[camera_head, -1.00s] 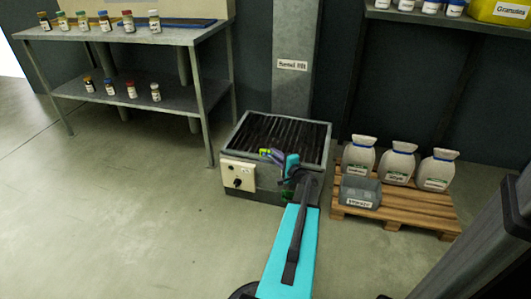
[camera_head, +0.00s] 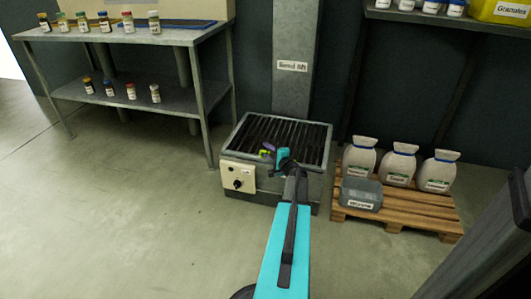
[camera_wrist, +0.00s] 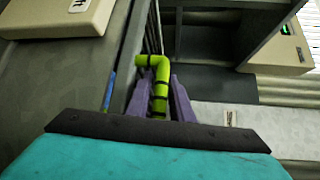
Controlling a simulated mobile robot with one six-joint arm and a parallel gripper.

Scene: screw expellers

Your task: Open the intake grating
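The intake grating (camera_head: 287,135), a set of dark parallel bars, lies flat in the top of a grey metal box (camera_head: 268,188) at the foot of the seed lift column. My gripper (camera_head: 267,150) is over the near part of the grating. In the wrist view a bent lime-green handle (camera_wrist: 158,76) with black bands stands between the purple fingers of my gripper (camera_wrist: 160,97). The fingers lie close on both sides of it and look shut on it. The handle's lower end is hidden by my wrist.
A cream control panel (camera_head: 238,176) with a dark knob is on the box's front left. A grey bench (camera_head: 190,38) with bottles stands left. A wooden pallet (camera_head: 400,208) with white sacks and a grey bin (camera_head: 361,194) is right. The floor at left is clear.

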